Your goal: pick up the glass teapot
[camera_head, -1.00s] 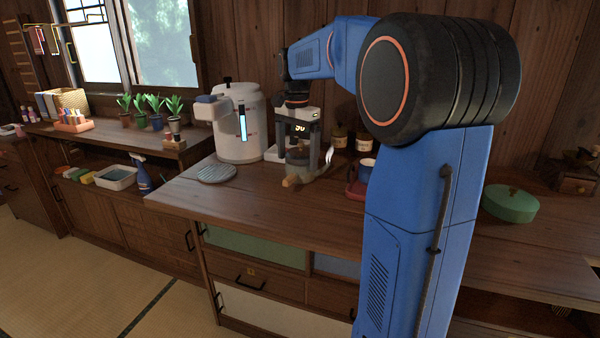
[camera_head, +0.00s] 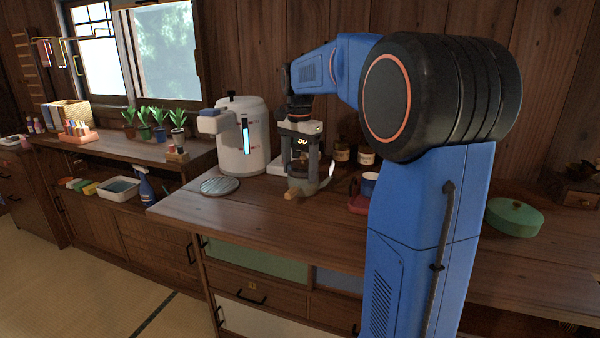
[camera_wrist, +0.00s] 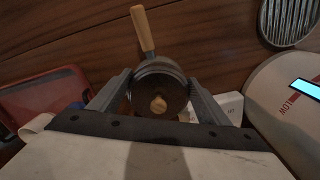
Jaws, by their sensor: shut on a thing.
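The glass teapot (camera_head: 297,172) stands on the wooden counter in the head view, with its wooden handle (camera_head: 292,194) pointing toward the front. In the wrist view I look down on its dark round lid (camera_wrist: 174,88) with a wooden knob, and the handle (camera_wrist: 142,30) points up the picture. My gripper (camera_head: 302,178) comes down from above and is shut on the teapot, one finger on each side of its body. In the wrist view my gripper (camera_wrist: 160,78) also has the teapot between its fingers. The teapot's lower part is mostly hidden, and I see no clear gap below it.
A white water boiler (camera_head: 240,140) and a round grey grille (camera_head: 220,186) are at left. A red tray (camera_head: 358,204) with a blue cup (camera_head: 369,184) and brown jars (camera_head: 341,150) are at right. The front counter is clear.

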